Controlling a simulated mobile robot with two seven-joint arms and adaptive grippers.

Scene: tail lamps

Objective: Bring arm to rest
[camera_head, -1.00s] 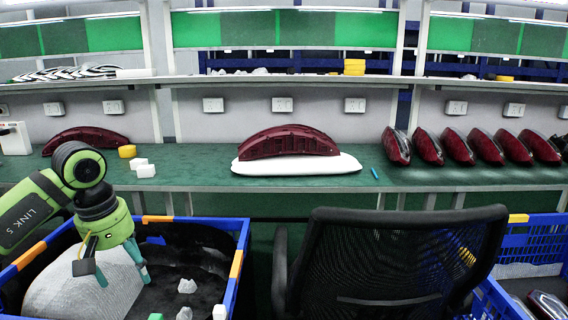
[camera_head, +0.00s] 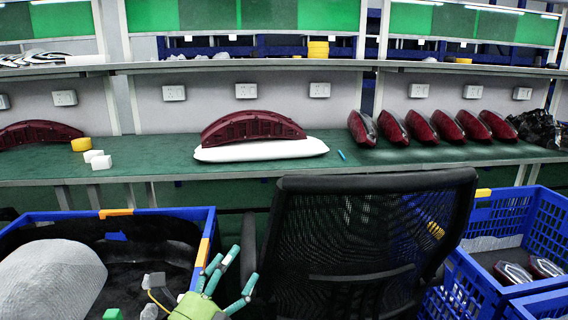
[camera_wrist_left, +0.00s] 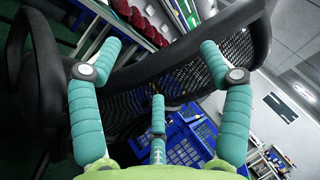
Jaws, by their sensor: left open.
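My left gripper (camera_head: 222,280) is low in the head view, beside the right rim of the left blue crate and left of the black chair (camera_head: 365,235). Its teal fingers are spread apart and hold nothing. In the left wrist view the open fingers (camera_wrist_left: 157,95) point toward the chair back (camera_wrist_left: 190,60), with a blue crate (camera_wrist_left: 180,145) visible beyond. Most of my left arm is below the head view's edge. My right gripper is not in view.
The left crate (camera_head: 212,240) holds a pale rounded thing (camera_head: 50,280) and small blocks. Blue crates (camera_head: 480,270) stand at right. A green workbench (camera_head: 350,180) carries a dark red lamp (camera_head: 252,130) on a white pad (camera_head: 262,150) and several lamps (camera_head: 435,128).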

